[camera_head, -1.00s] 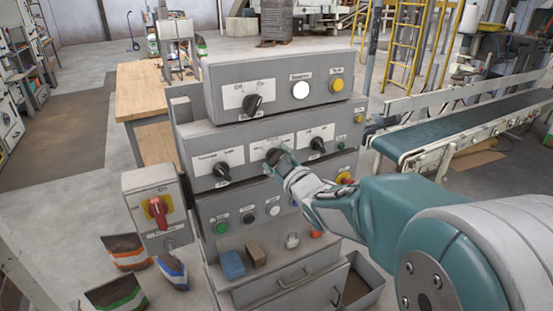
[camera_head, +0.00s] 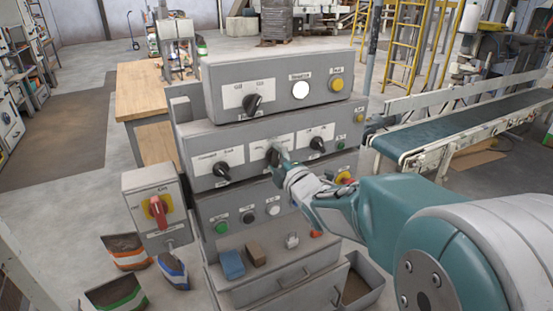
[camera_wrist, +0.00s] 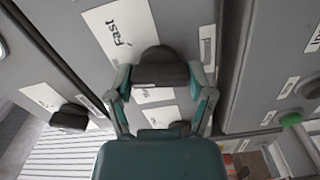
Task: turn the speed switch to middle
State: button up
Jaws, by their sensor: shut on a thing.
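The speed switch is a black rotary knob (camera_head: 272,156) on a white label plate, the middle knob in the middle row of the grey control panel. In the wrist view the knob (camera_wrist: 160,66) sits between my fingers, and the plate above it reads "Fast" (camera_wrist: 118,32). My gripper (camera_head: 278,158) reaches in from the right and is shut on the knob; it also shows in the wrist view (camera_wrist: 163,82). The fingers hide part of the knob and the lower labels, so I cannot read its exact setting.
Similar black knobs stand to the left (camera_head: 222,171) and right (camera_head: 318,144) of the speed switch, and another (camera_head: 252,104) above. A red-handled switch box (camera_head: 153,210) stands at the left. Push buttons and an open drawer (camera_head: 358,285) are below.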

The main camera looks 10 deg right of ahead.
jog(key=shift+f+n, duration=0.25)
jog(key=shift+n, duration=0.85)
jog(key=o, duration=1.1)
jog(key=shift+f, duration=0.1)
jog(key=shift+a, duration=0.15)
jog(key=shift+r, duration=0.2)
jog(key=v, duration=1.2)
